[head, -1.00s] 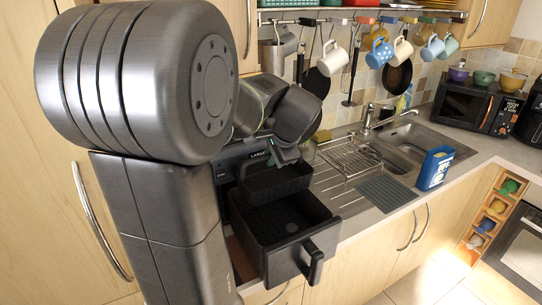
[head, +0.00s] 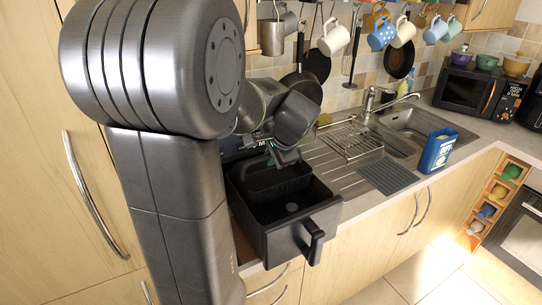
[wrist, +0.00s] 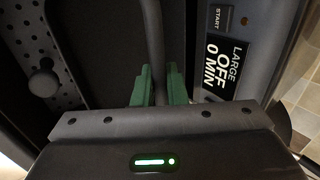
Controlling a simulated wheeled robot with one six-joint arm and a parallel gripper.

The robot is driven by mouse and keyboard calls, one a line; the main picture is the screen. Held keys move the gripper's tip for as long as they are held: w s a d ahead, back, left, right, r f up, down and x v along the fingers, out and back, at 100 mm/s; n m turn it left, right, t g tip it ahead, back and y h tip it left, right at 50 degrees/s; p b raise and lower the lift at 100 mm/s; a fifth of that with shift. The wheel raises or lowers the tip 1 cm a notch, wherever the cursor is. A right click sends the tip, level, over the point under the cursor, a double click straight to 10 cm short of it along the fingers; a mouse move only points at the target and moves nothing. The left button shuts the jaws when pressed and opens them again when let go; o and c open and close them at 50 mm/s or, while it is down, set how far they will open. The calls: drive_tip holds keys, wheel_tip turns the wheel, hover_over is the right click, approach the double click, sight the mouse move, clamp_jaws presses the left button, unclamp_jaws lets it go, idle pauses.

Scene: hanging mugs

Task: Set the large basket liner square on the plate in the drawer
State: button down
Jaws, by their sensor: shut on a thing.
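The large basket liner (head: 280,186) is a dark open box. My gripper (head: 283,158) is shut on its upper edge; in the wrist view the green fingertips (wrist: 156,86) pinch a thin dark wall (wrist: 155,35). The liner hangs at the back part of the pulled-out black drawer (head: 300,238), its lower part inside the drawer's walls. I cannot tell whether it touches the plate. The perforated plate (wrist: 20,50) with its round knob (wrist: 43,82) shows at the left of the wrist view. My arm hides part of the liner's back.
The fryer's panel (wrist: 226,65) reads "LARGE OFF 0 MIN". The drawer's handle (head: 315,242) sticks out in front. To the right are a wire dish rack (head: 350,143), a grey mat (head: 388,176), a blue box (head: 438,150) and the sink. Mugs (head: 334,39) hang above.

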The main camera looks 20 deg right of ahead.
sight(270, 182)
drive_tip(key=shift+f+b, duration=3.05)
drive_tip(key=shift+f, duration=0.95)
drive_tip(key=shift+f, duration=0.35)
drive_tip(key=c, duration=1.1)
unclamp_jaws()
drive_tip(key=shift+o, duration=0.2)
drive_tip(key=shift+r, duration=0.15)
drive_tip(key=b+v, duration=0.1)
drive_tip(key=v, duration=1.2)
drive_tip(key=shift+s+r, duration=0.2)
drive_tip(key=shift+r, duration=0.05)
